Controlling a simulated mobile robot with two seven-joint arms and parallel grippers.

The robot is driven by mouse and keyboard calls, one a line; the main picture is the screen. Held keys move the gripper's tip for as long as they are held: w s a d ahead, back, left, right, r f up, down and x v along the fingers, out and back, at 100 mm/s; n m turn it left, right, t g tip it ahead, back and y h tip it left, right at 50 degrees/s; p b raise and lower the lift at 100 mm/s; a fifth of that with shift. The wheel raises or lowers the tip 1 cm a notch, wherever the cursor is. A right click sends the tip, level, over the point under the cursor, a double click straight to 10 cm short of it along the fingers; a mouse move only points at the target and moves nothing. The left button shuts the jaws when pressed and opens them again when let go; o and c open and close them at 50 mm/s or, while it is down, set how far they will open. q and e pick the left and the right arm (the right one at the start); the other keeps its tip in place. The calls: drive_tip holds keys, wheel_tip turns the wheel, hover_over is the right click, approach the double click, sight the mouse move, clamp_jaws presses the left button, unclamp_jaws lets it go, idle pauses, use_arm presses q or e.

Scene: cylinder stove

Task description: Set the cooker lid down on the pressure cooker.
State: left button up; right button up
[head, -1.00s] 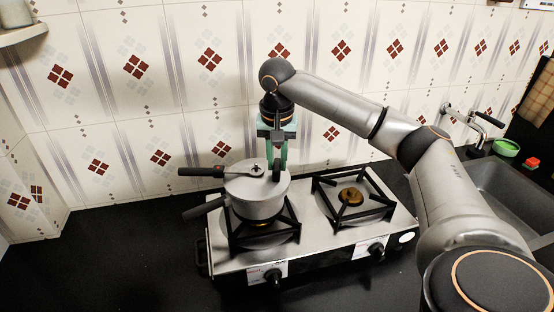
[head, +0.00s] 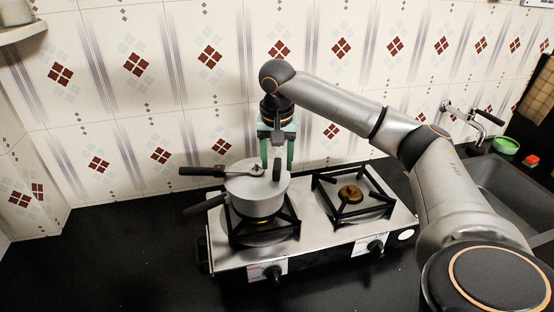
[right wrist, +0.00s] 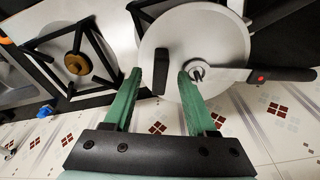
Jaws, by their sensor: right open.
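The silver pressure cooker (head: 258,205) stands upright on the left burner, its long dark handle pointing left. The grey cooker lid (head: 240,175) rests on top of the cooker, its black handle also pointing left, above the cooker's own. The lid has a short upright black grip, a metal valve and a red dot on the long handle; it also shows in the right wrist view (right wrist: 195,50). My left gripper is out of view.
The two-burner stove (head: 308,240) sits on a black counter (head: 130,260). The right burner (head: 350,194) is empty. A tiled wall rises close behind.

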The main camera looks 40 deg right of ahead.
wheel_tip(320, 180, up, 12)
drive_tip(key=s+a, duration=0.1)
drive_tip(key=shift+s+a+r, duration=0.15)
drive_tip(key=shift+r, duration=0.05)
idle(0.4)
idle(0.7)
